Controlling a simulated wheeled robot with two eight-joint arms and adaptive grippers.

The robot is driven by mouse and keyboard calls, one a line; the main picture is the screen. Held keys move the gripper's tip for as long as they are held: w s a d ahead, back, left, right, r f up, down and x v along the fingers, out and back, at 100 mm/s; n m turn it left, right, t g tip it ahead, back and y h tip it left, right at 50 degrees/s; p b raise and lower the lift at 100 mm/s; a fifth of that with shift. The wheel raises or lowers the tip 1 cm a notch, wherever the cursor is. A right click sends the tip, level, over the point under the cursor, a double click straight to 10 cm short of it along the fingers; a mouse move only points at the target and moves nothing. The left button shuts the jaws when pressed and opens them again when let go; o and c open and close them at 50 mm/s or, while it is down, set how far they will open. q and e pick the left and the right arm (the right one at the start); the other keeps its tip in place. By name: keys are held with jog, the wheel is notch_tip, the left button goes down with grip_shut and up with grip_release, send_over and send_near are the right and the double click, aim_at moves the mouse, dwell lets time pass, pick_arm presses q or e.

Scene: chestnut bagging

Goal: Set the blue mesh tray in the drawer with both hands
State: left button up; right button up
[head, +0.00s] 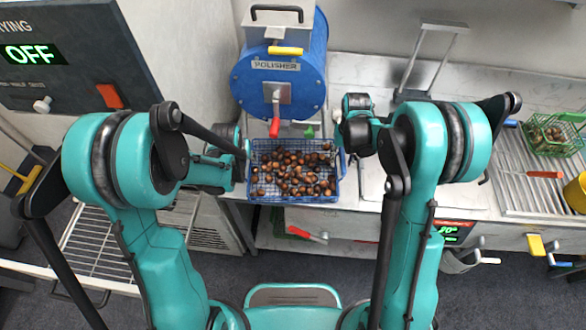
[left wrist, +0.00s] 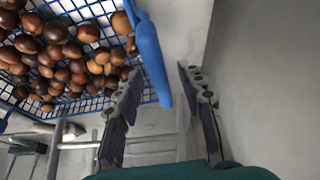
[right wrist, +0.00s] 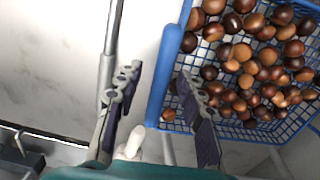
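The blue mesh tray (head: 262,197), full of brown chestnuts, sits on the counter below the polisher. My left gripper (head: 243,158) is at its left side. In the left wrist view, its fingers (left wrist: 160,105) are apart, with the tray's blue side handle (left wrist: 150,58) between them. My right gripper (head: 342,148) is at the tray's right side. In the right wrist view, its fingers (right wrist: 155,92) are apart, with the other blue handle (right wrist: 163,76) between them. Neither gripper visibly clamps a handle. A pulled-out wire-rack drawer (head: 100,243) shows at lower left, partly behind my left arm.
The blue polisher (head: 280,85) stands just behind the tray. The dryer's panel (head: 70,55) reads OFF at upper left. A metal stand (head: 430,60) stands at the back right. A green basket (head: 553,140) sits on a slatted rack at far right.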

pick_arm(q)
grip_shut()
pick_arm(e)
grip_shut()
pick_arm(q)
jog(key=shift+r, duration=0.15)
pick_arm(e)
jog(key=shift+r, duration=0.15)
